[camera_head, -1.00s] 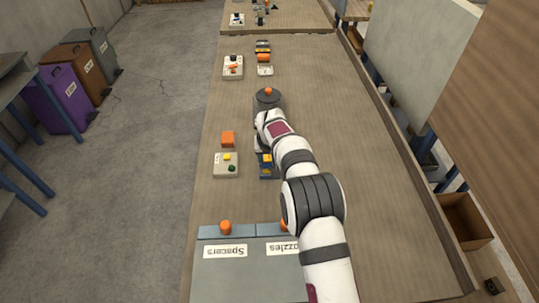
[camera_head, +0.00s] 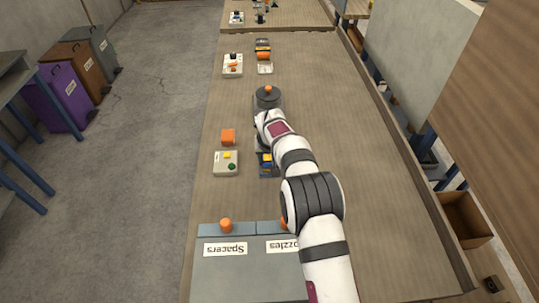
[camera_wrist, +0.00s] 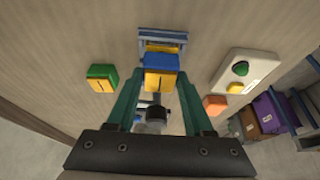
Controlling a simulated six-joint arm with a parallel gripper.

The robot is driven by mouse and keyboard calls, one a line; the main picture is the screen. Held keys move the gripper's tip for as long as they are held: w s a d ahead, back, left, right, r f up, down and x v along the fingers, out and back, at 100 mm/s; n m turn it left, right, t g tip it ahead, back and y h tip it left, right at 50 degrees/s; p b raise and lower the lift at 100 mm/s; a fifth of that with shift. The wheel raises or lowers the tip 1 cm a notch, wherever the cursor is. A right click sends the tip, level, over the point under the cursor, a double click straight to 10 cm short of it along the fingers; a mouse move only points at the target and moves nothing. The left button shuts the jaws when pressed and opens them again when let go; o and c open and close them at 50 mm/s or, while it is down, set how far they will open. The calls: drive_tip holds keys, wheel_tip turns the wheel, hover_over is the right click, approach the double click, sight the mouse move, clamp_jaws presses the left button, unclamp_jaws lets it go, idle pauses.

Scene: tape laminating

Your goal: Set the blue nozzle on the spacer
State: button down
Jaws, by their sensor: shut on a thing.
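The blue nozzle (camera_wrist: 161,61), with a yellow face towards the wrist camera, is between the green fingers of my gripper (camera_wrist: 159,77), and the gripper is shut on it. A grey-blue fixture (camera_wrist: 163,37) shows just beyond the nozzle. In the head view, blue and yellow parts (camera_head: 266,160) show beside my arm, over the dark fixture (camera_head: 267,173). My arm hides the fingers there. I cannot tell the spacer apart from these parts, nor whether the nozzle touches it.
A green and yellow part (camera_wrist: 102,77) lies left of the gripper in the wrist view. A pale button box (camera_head: 226,164) and an orange block (camera_head: 228,136) are near the fixture. Bins labelled Spacers (camera_head: 225,249) and Nozzles (camera_head: 282,246) are at the front. The table's right side is clear.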

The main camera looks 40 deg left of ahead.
drive_tip(key=shift+f, duration=0.4)
drive_tip(key=shift+c, duration=1)
unclamp_jaws()
drive_tip(key=v, duration=1.5)
drive_tip(key=shift+r, duration=0.4)
drive_tip(key=shift+d, duration=0.1)
